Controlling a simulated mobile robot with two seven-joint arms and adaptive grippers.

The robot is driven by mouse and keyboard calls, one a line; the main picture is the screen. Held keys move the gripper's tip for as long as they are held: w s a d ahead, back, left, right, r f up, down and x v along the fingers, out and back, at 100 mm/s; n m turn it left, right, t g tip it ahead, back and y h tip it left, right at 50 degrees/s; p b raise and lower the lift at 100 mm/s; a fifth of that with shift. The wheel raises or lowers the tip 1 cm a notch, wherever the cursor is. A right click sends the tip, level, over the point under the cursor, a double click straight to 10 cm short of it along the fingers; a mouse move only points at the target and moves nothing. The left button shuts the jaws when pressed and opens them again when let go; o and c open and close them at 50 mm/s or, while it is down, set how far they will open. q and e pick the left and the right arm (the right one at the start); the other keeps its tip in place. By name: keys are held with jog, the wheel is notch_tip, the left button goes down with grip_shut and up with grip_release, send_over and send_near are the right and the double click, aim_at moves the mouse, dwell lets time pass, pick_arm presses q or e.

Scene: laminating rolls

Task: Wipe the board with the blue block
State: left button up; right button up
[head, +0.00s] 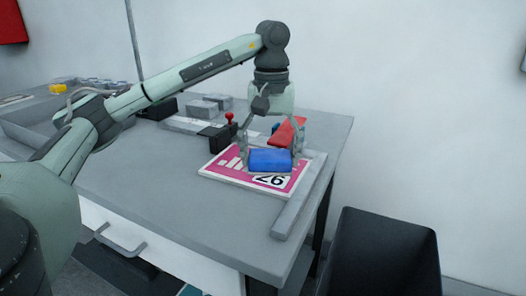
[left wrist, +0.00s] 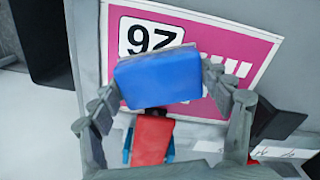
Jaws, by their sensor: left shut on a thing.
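The board (head: 222,168) is a flat pink sheet with a white edge and a white patch marked with digits, lying on the grey table. It also shows in the left wrist view (left wrist: 262,48). My left gripper (head: 271,158) comes down from above, shut on the blue block (head: 270,161). In the left wrist view, its fingers flank the blue block (left wrist: 160,78), which covers part of the board beside the digits. I cannot tell whether the block touches the board or hovers just over it. My right gripper is in neither view.
A red and blue object (head: 287,131) is close behind the block. A black box with a red knob (head: 230,119) stands behind the board. A grey bar (head: 297,207) lies along the table's right edge. A black bin (head: 383,258) stands right of the grey table (head: 170,190).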

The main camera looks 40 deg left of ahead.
pick_arm(q)
jog(key=shift+w+d, duration=0.15)
jog(key=shift+d, duration=0.45)
jog(key=shift+w+d, duration=0.15)
jog(key=shift+d, duration=0.4)
jog(key=shift+p, duration=0.3)
notch_tip(320, 180, up, 6)
jog(key=p, duration=0.4)
jog(key=shift+f, duration=0.2)
jog(key=shift+r, duration=0.25)
jog(key=shift+r+p, duration=1.1)
jog(key=shift+r, duration=0.45)
